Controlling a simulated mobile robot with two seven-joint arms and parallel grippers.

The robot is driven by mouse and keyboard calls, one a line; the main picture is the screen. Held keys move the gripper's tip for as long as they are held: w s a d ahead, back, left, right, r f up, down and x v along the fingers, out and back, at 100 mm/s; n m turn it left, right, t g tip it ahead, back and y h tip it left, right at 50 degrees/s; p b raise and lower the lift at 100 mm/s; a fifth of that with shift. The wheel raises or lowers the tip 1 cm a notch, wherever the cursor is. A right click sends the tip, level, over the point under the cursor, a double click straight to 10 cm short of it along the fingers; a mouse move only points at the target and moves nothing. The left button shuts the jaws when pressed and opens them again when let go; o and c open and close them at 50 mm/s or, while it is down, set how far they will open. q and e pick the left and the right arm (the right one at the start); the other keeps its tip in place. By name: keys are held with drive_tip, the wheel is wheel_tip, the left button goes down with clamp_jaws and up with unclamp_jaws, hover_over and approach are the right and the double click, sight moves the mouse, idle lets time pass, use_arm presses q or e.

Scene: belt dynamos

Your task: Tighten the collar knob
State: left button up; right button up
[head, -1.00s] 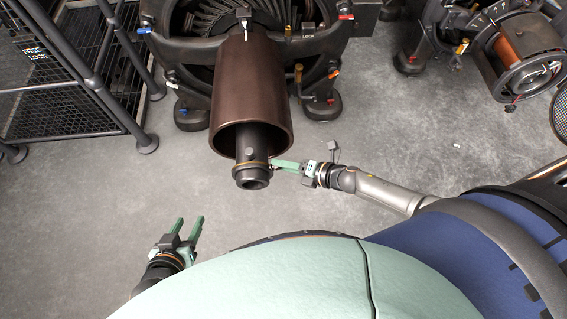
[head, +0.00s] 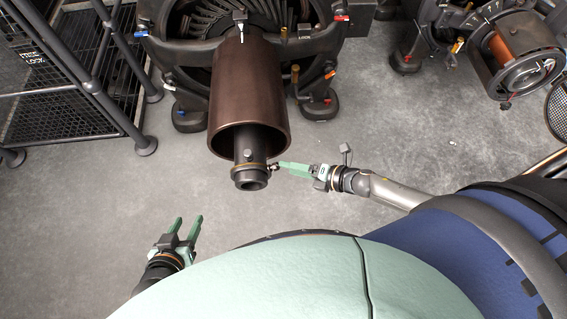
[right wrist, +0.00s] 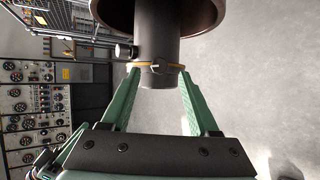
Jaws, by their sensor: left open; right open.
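The dark collar (head: 251,180) with a thin orange band sits around the lower end of a dark shaft (head: 249,146) that sticks out of a brown cylinder (head: 248,95). The small collar knob (head: 272,167) sticks out from the collar's right side. It faces the camera in the right wrist view (right wrist: 158,66). My right gripper (head: 280,167) is open just right of the knob, its fingertips close to it. In the right wrist view the fingers stand either side of the knob, apparently not touching it. My left gripper (head: 189,219) is open and empty, below and left of the collar.
A big dark dynamo frame (head: 180,60) with coloured levers stands behind the cylinder. A metal rack (head: 75,100) is at the left. Another machine with a copper coil (head: 522,38) is at the upper right. A second stub (right wrist: 125,51) projects from the shaft. The grey floor between is mostly clear.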

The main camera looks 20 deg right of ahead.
use_arm(q)
drive_tip(key=shift+w+r+p, duration=0.15)
drive_tip(key=shift+r+p, duration=0.35)
use_arm(e)
drive_tip(key=v, duration=0.8)
use_arm(q)
drive_tip(key=shift+s+f, duration=0.2)
drive_tip(key=shift+s, duration=0.15)
use_arm(e)
drive_tip(key=shift+r, duration=0.15)
use_arm(q)
drive_tip(key=s+a+r+y+p, duration=0.1)
drive_tip(key=a+r+p, duration=0.2)
drive_tip(key=r+p, duration=0.6)
drive_tip(key=p, duration=0.3)
drive_tip(key=shift+s+a+n, duration=0.25)
drive_tip(key=shift+a+n, duration=0.05)
drive_tip(key=shift+n, duration=0.1)
use_arm(e)
drive_tip(key=s+a+r+m+h, duration=0.2)
drive_tip(key=r+m, duration=0.5)
drive_tip(key=m, duration=0.6)
drive_tip(key=s+a+r+m+h, duration=0.2)
drive_tip(key=r+m+h, duration=0.2)
drive_tip(key=r+m, duration=0.4)
drive_tip(key=m, duration=0.5)
drive_tip(key=shift+a+m, duration=0.25)
drive_tip(key=shift+m, duration=0.15)
drive_tip(key=shift+f, duration=0.1)
